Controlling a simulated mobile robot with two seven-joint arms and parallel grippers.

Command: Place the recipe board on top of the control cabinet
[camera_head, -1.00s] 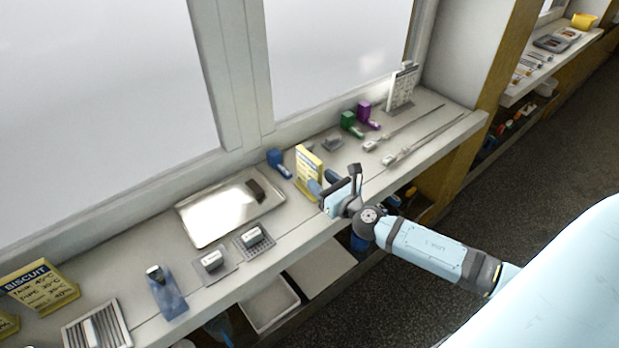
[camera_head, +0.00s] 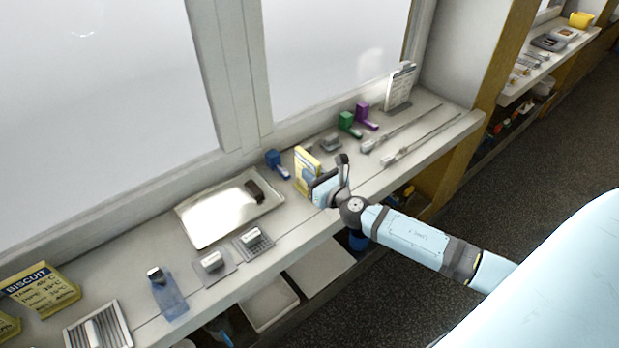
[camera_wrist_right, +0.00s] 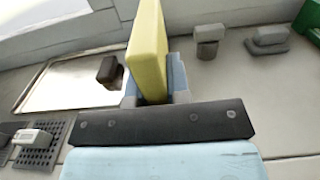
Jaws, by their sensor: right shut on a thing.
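A yellow recipe board (camera_head: 303,163) stands upright on the counter, right of the metal tray. My right gripper (camera_head: 312,182) is shut on its lower part. In the right wrist view the yellow board (camera_wrist_right: 149,45) shows edge-on between the two pale blue fingers (camera_wrist_right: 153,85). The board's foot is hidden by the gripper. A second yellow board, lettered BISCUIT (camera_head: 42,289), stands at the far left of the counter. I cannot make out a control cabinet with certainty. My left gripper is out of view.
A shiny tray (camera_head: 207,238) with a dark block lies left of the gripper. Blue (camera_head: 277,163), green (camera_head: 347,124) and purple (camera_head: 364,115) items stand near the window wall. Long thin tools (camera_head: 425,138) lie to the right. A white-and-grey board (camera_head: 400,86) stands at the back right.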

